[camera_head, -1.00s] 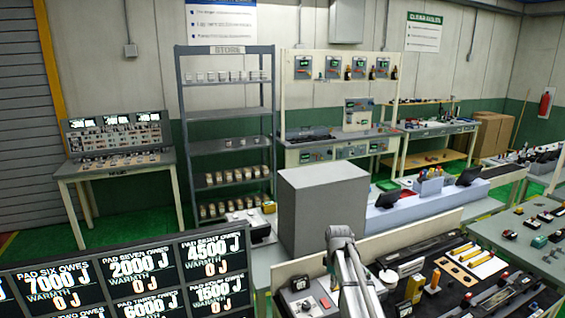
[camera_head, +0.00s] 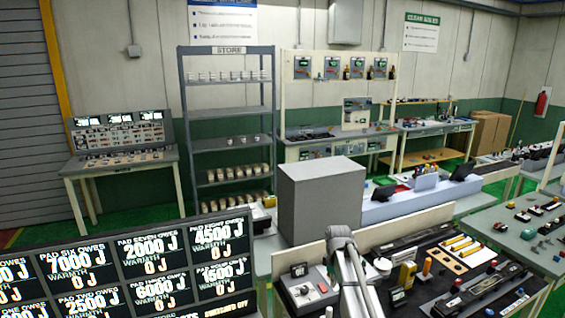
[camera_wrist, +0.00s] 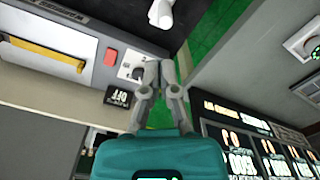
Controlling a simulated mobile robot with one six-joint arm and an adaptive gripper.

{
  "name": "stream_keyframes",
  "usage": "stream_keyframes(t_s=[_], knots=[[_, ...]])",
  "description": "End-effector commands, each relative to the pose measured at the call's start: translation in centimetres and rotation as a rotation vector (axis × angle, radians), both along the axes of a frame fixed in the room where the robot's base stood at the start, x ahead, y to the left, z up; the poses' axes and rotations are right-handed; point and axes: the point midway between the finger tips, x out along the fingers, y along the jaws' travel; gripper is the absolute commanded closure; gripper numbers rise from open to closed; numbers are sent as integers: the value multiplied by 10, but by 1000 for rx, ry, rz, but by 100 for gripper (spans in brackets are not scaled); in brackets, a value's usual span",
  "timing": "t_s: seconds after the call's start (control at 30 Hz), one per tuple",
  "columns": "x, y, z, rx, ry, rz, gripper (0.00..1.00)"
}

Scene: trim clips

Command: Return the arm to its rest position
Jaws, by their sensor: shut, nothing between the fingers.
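My arm (camera_head: 347,262) shows at the bottom centre of the head view, in front of a grey box and at the edge of a black-topped workbench. My gripper (camera_wrist: 161,70) shows in the wrist view. Its grey fingers are together at the tips, with nothing between them. The teal gripper body (camera_wrist: 160,158) fills the bottom middle of that view. Behind the fingertips are a panel with a red button (camera_wrist: 111,57) and a black OFF label (camera_wrist: 118,97). The fingertips look apart from the panel, but the exact gap cannot be told.
The large grey box (camera_head: 322,205) stands just behind my arm. The workbench (camera_head: 440,262) at right carries several tools and parts. A display board (camera_head: 130,268) with energy readings fills the lower left. A shelf rack (camera_head: 228,142) and a console desk (camera_head: 122,160) stand farther back over green floor.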

Motion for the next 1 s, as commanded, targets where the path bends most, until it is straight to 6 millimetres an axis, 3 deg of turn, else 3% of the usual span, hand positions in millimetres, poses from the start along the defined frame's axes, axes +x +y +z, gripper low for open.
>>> stream_keyframes(t_s=[0.33, 0.57, 0.73, 1.0], knots=[[-35, 1, -16, 0, 0, -121, 100], [-72, 2, -33, 0, 0, -257, 100], [-113, 3, -52, -1, 1, -409, 100], [-200, 4, -90, -2, 0, -746, 100]])
